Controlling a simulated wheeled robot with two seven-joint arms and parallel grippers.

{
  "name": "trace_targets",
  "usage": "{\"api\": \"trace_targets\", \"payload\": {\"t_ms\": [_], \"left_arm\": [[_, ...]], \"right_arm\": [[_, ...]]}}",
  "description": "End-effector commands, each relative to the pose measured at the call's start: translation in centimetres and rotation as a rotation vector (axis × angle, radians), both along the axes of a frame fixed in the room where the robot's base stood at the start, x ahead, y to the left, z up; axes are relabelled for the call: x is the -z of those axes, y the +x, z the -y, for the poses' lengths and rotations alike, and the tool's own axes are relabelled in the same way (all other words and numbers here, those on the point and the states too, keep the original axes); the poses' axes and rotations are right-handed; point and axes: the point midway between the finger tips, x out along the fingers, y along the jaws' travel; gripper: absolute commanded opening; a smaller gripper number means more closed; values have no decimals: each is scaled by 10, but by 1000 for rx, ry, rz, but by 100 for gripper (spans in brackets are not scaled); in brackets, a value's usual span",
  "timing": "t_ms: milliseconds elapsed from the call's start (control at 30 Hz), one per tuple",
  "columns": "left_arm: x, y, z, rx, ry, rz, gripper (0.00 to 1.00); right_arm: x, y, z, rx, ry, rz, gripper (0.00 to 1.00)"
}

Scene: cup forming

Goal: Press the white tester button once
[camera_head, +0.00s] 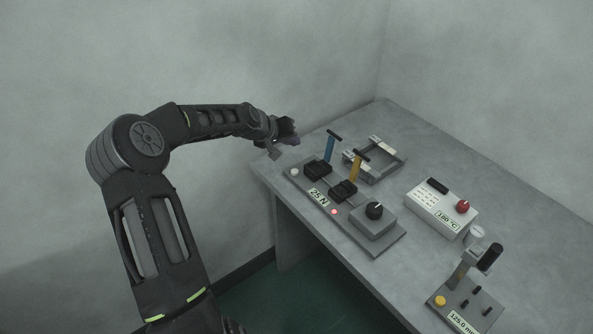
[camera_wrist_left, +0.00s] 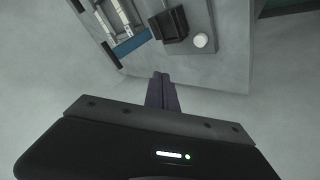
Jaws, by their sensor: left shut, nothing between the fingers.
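The white tester button (camera_head: 294,171) is a small round cap at the far left end of the grey tester panel (camera_head: 391,246), which is labelled 25 N. It also shows in the left wrist view (camera_wrist_left: 200,40), beside a black block. My left gripper (camera_head: 290,138) is shut and empty. It is near the table's far left corner, beyond the button and apart from it. In the left wrist view its closed fingers (camera_wrist_left: 161,80) lie to the left of the button and below it in the picture. My right gripper is in neither view.
A black knob (camera_head: 374,211) and a red light are farther along. A white box with a red knob (camera_head: 462,206) and a gauge stand (camera_head: 468,271) are to the right.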

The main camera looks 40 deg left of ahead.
Motion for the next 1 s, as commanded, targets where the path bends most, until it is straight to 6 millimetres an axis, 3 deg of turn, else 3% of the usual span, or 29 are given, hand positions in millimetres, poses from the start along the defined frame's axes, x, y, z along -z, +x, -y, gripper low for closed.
{"api": "trace_targets", "payload": {"t_ms": [267, 733, 1000], "left_arm": [[15, 0, 0, 0, -2, -2, 0], [76, 0, 0, 0, -1, -1, 0], [89, 0, 0, 0, 0, 0, 0]], "right_arm": [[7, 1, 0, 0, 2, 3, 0], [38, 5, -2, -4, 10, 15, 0], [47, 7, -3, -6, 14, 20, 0]]}}
